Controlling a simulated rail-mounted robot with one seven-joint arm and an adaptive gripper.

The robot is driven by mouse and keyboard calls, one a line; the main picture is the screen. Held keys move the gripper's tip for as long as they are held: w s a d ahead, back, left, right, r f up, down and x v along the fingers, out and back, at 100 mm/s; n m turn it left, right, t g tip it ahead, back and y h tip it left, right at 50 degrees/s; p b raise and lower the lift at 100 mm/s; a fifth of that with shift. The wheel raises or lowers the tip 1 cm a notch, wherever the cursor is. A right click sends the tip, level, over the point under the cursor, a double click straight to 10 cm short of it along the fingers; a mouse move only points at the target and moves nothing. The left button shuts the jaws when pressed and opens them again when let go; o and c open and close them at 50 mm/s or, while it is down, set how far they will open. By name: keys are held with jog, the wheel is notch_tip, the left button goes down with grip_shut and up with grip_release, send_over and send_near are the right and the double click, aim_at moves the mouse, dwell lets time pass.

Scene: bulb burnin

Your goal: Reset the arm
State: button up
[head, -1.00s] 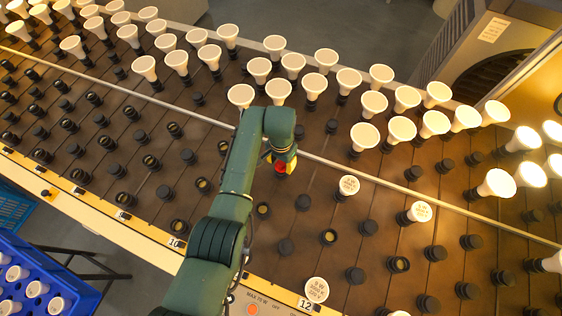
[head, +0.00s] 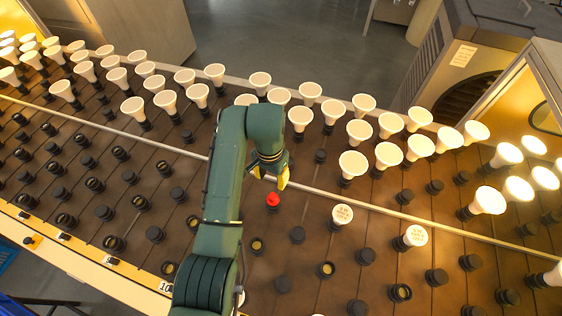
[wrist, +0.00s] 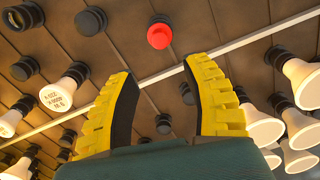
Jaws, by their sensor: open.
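My green arm reaches over the bulb board from the bottom of the head view. My gripper (head: 270,181) has yellow fingers and hangs above the board near the long pale rail. In the wrist view the gripper (wrist: 160,95) shows its two ridged yellow fingers spread apart with nothing between them. A red cap (head: 273,200) sits on a socket just below the gripper in the head view. It also shows beyond the fingertips in the wrist view (wrist: 159,36), apart from them.
The brown board (head: 330,205) carries rows of dark sockets. White bulbs (head: 353,164) crowd its far side, some lit at the right. A printed bulb (head: 343,214) stands right of the gripper. A cabinet (head: 470,60) stands behind the board.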

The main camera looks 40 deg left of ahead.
jog(key=w+d+m+t, duration=0.1)
jog(key=w+d, duration=0.1)
jog(key=d, duration=0.4)
jog(key=w+d+m, duration=0.1)
jog(key=w+d, duration=0.2)
jog(key=d, duration=0.3)
jog(key=w+d+m+t, duration=0.1)
jog(key=w+d+m, duration=0.1)
jog(key=d, duration=0.4)
jog(key=shift+w+r+t+y, duration=0.25)
jog(key=shift+r+t+y, duration=0.05)
jog(key=shift+r+y, duration=0.1)
jog(key=w+d+r+m+t, duration=0.1)
jog(key=w+d+r+t, duration=0.1)
jog(key=d+r+t, duration=1.05)
jog(key=s+d+r+n+t, duration=0.15)
jog(key=s+r, duration=0.25)
jog(key=r, duration=0.6)
jog(key=s+d+r+t+h+p, duration=0.1)
jog(key=s+r+t, duration=0.25)
jog(key=r, duration=0.65)
jog(key=s+d+r+n+t, duration=0.15)
jog(key=s+r, duration=0.25)
jog(key=r, duration=0.6)
notch_tip(320, 180, up, 32)
jog(key=m+p, duration=0.1)
jog(key=p, duration=3.1)
jog(key=shift+f+t, duration=0.25)
jog(key=shift+t, duration=0.05)
